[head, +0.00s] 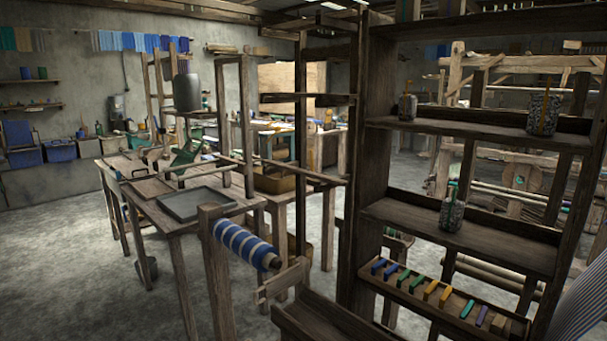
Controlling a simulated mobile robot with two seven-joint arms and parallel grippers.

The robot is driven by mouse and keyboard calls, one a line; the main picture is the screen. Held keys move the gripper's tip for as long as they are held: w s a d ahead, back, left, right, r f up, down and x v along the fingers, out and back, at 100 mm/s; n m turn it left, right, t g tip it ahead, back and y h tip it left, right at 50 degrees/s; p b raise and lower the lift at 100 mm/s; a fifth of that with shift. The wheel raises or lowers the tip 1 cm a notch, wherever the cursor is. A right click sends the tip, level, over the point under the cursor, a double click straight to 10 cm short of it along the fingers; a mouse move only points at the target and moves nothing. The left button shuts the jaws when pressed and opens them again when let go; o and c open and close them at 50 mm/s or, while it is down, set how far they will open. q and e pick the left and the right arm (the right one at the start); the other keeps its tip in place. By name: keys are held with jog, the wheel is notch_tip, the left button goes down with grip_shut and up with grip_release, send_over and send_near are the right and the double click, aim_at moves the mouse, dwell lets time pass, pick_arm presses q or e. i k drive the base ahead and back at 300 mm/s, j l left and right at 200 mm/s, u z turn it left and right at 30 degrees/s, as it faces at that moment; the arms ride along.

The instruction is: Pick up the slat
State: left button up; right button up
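Neither of my grippers shows in the head view. I cannot single out one slat for sure among the many wooden bars and frame parts. The nearest wooden piece is a short notched block (281,281) beside a roll wound in blue and white bands (243,243). A dark wooden shelf unit (460,225) stands at the right. Its lower tray holds a row of small blue, green, yellow and purple pieces (430,290). Glass jars stand on its upper shelf (543,112) and middle shelf (452,212).
A wooden table (180,222) with a grey tray (195,204) stands left of centre. Upright posts and crossbars crowd the middle. A large wooden frame (520,85) stands behind the shelf unit. Bare concrete floor (60,260) lies open at the left.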

aim_at(339, 182)
jog(key=z, duration=2.5)
jog(key=k+j, duration=0.15)
jog(key=j, duration=0.2)
jog(key=k+j, duration=0.15)
jog(key=j, duration=0.2)
jog(key=k+j, duration=0.15)
jog(key=j, duration=0.2)
jog(key=k+j, duration=0.15)
jog(key=j, duration=0.2)
jog(key=k+j+u, duration=0.1)
jog(key=j, duration=0.25)
jog(key=k+j, duration=0.2)
jog(key=j, duration=0.15)
jog(key=k+j, duration=0.15)
jog(key=j, duration=0.2)
